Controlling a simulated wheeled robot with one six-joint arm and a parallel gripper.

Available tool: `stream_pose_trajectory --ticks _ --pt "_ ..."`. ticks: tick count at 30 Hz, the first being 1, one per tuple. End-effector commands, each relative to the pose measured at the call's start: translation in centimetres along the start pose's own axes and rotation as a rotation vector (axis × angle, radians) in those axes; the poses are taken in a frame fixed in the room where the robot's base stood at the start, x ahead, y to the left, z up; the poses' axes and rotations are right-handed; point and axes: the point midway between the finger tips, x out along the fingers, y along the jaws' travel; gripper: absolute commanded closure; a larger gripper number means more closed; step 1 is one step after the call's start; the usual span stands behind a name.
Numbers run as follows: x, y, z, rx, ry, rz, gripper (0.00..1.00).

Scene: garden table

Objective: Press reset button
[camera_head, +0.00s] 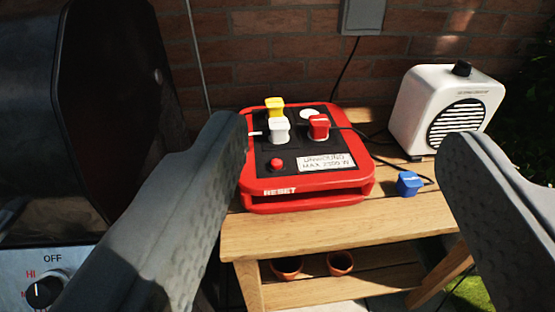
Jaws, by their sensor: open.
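The red reset button (276,164) is a small round knob on the black top of a red power box (303,195). The word RESET is printed on the box's front edge just below it. The box sits on a wooden table (330,228). Yellow (275,105), white (279,130) and red (318,127) plugs stand in its sockets, and a white round spot shows at the back right. My gripper (345,135) is open and empty. Its two fingers frame the box left and right, and the left finger overlaps the box's left edge in the view.
A blue plug (409,183) lies on the table right of the box. A white radio-like device (444,108) stands at the back right. A dark grill (75,120) with a dial fills the left. Two clay pots (340,262) sit on the lower shelf. A brick wall (260,50) is behind.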

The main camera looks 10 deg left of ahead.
Motion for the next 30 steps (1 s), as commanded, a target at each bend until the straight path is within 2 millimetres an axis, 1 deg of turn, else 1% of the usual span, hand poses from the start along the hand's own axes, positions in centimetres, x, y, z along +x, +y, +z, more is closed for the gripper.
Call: stream_pose_trajectory --ticks 7,8,9,11,15,17,30 --pt "0.0 0.0 0.0 0.0 0.0 0.0 0.39" --pt "0.0 0.0 0.0 0.0 0.0 0.0 0.43" --pt "0.0 0.0 0.0 0.0 0.0 0.0 0.51" --pt "0.0 0.0 0.0 0.0 0.0 0.0 0.63" --pt "0.0 0.0 0.0 0.0 0.0 0.0 0.9" --pt "0.0 0.0 0.0 0.0 0.0 0.0 1.0" --pt "0.0 0.0 0.0 0.0 0.0 0.0 1.0"
